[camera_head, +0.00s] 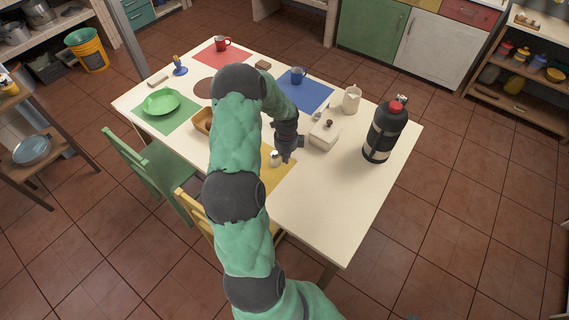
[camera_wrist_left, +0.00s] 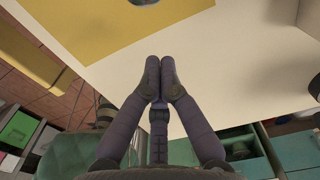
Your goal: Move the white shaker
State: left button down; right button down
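The white shaker (camera_head: 275,158) is a small white piece with a dark top. It stands on the yellow placemat (camera_head: 283,176) near the middle of the table. My left gripper (camera_head: 287,158) is just right of it in the head view, pointing down. In the left wrist view the two fingers (camera_wrist_left: 160,65) are together at the tips with nothing between them. A round grey thing (camera_wrist_left: 144,2) on the yellow placemat (camera_wrist_left: 100,22), probably the shaker, is cut off by the top edge, apart from the fingertips. My right gripper is in neither view.
Right of the gripper stand a white lidded box (camera_head: 324,136), a cream pitcher (camera_head: 351,99) and a large black bottle (camera_head: 385,130). A blue mug (camera_head: 298,75) stands behind. My arm hides part of the table, including most of a wooden bowl (camera_head: 202,120). The table's front right is clear.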

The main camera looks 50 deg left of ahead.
pick_arm(q)
jog(key=w+a+r+m+b, duration=0.2)
jog(key=w+a+m, duration=0.15)
jog(key=m, duration=0.85)
jog(key=w+a+r+m+b, duration=0.2)
jog(key=w+m, duration=0.2)
jog(key=m, duration=0.8)
jog(key=shift+n, duration=0.4)
notch_tip(320, 180, down, 10)
jog(key=shift+f+b, duration=0.1)
jog(key=shift+b, duration=0.7)
jog(key=s, duration=0.2)
jog(key=shift+s+a+f, duration=0.1)
jog(key=shift+s+a, duration=0.05)
jog(key=shift+s, duration=0.75)
